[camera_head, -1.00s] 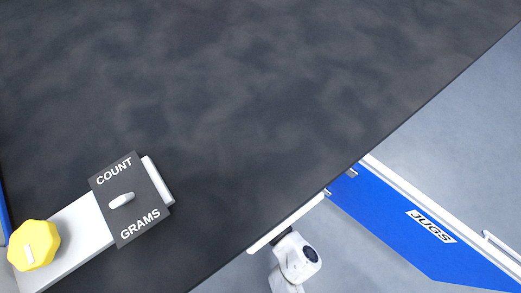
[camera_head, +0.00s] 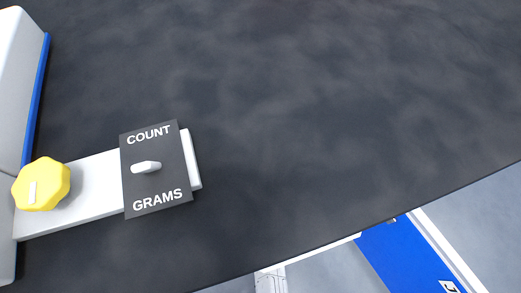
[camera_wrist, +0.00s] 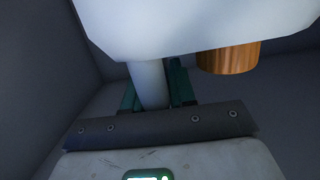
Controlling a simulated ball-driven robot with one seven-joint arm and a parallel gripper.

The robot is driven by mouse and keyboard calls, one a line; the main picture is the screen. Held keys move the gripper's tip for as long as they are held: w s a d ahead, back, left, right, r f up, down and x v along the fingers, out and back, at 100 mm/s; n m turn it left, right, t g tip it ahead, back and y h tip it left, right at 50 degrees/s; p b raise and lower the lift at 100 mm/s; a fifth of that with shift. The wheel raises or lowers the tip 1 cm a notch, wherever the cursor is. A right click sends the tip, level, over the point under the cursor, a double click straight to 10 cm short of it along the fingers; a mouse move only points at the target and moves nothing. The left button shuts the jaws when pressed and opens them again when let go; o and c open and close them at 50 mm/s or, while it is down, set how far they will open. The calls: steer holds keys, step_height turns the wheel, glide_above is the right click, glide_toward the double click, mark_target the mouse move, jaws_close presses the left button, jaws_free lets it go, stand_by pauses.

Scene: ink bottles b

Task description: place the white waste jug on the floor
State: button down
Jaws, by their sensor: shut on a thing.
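The white waste jug (camera_wrist: 195,25) fills the top of the wrist view, cut off by the picture's edge. A copper-coloured round part (camera_wrist: 229,58) shows under its right side. A white post-like part, which looks like the jug's handle (camera_wrist: 149,84), runs down between the green fingers. My gripper (camera_wrist: 157,88) is shut on this part. The fingertips are partly hidden by the jug. Neither the jug nor the gripper can be made out in the head view. The floor (camera_head: 468,228) shows as grey-blue ground at the lower right of the head view.
A dark tabletop (camera_head: 330,130) fills most of the head view, its edge crossing the lower right. On it are a yellow knob (camera_head: 48,190) and a COUNT/GRAMS switch plate (camera_head: 160,188). A blue panel (camera_head: 405,258) lies beyond the edge. Plain dark grey surfaces surround the jug.

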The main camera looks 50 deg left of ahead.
steer(key=shift+a+f+b, duration=0.1)
steer(key=shift+f+b, duration=1.05)
steer(key=shift+f, duration=0.15)
steer(key=c, duration=1.3)
jaws_free()
steer(key=shift+f, duration=0.25)
steer(key=o, duration=0.4)
steer(key=shift+r, duration=0.15)
steer(key=p+v, duration=0.5)
steer(key=v, duration=0.7)
